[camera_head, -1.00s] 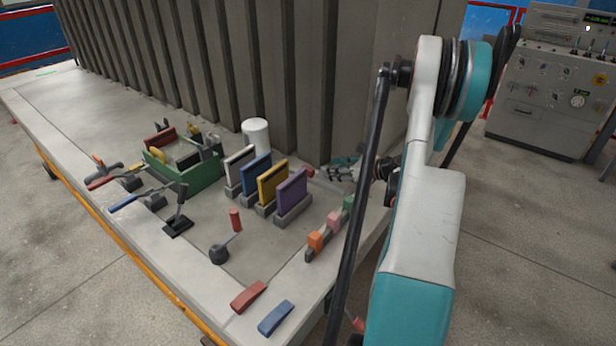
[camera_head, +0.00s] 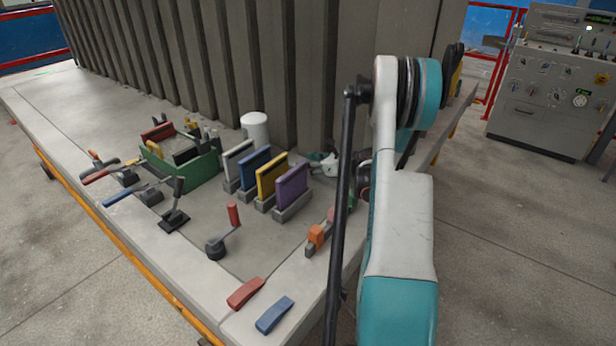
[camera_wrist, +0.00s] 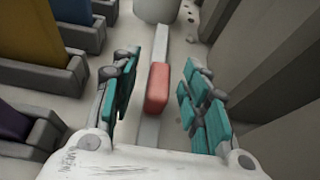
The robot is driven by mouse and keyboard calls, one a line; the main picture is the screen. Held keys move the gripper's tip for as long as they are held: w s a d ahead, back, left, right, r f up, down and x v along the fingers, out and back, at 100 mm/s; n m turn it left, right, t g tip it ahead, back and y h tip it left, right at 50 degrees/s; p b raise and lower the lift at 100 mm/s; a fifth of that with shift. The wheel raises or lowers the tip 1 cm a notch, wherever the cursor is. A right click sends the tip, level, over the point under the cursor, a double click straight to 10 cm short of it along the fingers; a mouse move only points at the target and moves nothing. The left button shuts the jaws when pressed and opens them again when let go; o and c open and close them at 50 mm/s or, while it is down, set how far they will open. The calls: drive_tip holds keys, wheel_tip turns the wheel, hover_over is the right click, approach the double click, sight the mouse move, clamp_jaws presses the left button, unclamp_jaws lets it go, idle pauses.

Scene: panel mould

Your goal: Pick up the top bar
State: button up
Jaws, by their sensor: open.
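In the wrist view a narrow grey bar (camera_wrist: 162,45) with a red grip block (camera_wrist: 157,88) runs lengthwise between the teal finger pads of my gripper (camera_wrist: 162,68). I take this for the top bar. My gripper is open, with a gap between the red block and the pads on both sides. The near end of the bar is hidden behind the gripper body. In the head view my gripper (camera_head: 322,164) is beside the ribbed wall, partly hidden by my arm, and the bar cannot be made out there.
A white cylinder (camera_head: 255,131) stands by the ribbed grey wall (camera_head: 250,60). Upright white, blue, yellow and purple (camera_head: 292,186) panels stand in grey holders left of my gripper. A green box (camera_head: 188,172), levers and loose red and blue (camera_head: 274,314) pieces lie on the table.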

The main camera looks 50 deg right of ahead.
drive_tip(key=shift+w+a+f, duration=0.1)
drive_tip(key=shift+w+f, duration=0.05)
drive_tip(key=shift+w, duration=0.2)
clamp_jaws()
